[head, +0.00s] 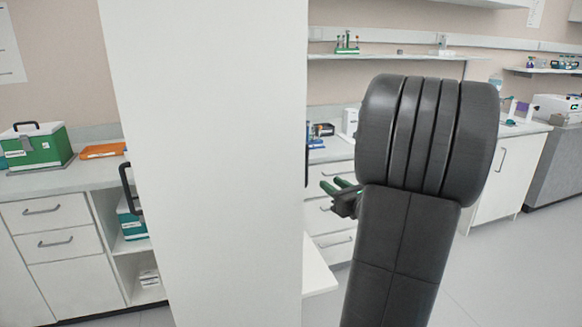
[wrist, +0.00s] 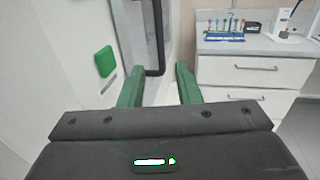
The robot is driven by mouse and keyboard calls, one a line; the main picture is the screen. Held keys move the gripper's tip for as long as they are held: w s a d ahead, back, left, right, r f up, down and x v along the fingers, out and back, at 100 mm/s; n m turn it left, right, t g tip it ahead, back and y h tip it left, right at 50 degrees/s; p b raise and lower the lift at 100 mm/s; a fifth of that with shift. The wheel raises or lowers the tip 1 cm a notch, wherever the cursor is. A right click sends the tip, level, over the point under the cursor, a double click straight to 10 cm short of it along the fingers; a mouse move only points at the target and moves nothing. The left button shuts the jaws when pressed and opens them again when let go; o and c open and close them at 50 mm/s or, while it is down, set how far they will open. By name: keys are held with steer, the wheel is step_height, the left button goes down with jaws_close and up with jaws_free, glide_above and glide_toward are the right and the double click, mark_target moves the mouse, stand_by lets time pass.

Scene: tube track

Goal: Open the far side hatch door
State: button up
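A tall white panel (head: 210,150) fills the middle of the head view. A black handle (head: 130,190) stands out at its left edge, and a thin dark piece shows at its right edge. My gripper (head: 333,186) is to the right of the panel, partly hidden by my arm. In the wrist view my gripper (wrist: 160,68) is open, with two green fingers apart. A black bar handle (wrist: 155,40) on a pale door-like surface appears between the fingertips; I cannot tell whether they touch it. A green square (wrist: 105,61) sits on the white surface left of it.
A counter with drawers (wrist: 243,70) stands to the right in the wrist view, carrying a blue rack (wrist: 226,33) of tools. In the head view, a green case (head: 36,146) and an orange tray (head: 102,151) rest on the left counter. Floor at right is clear.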

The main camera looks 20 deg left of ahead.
mark_target(307, 167)
steer(key=p+x, duration=0.2)
steer(key=x, duration=1.1)
steer(key=shift+w+a, duration=0.2)
steer(key=shift+a, duration=0.05)
jaws_close()
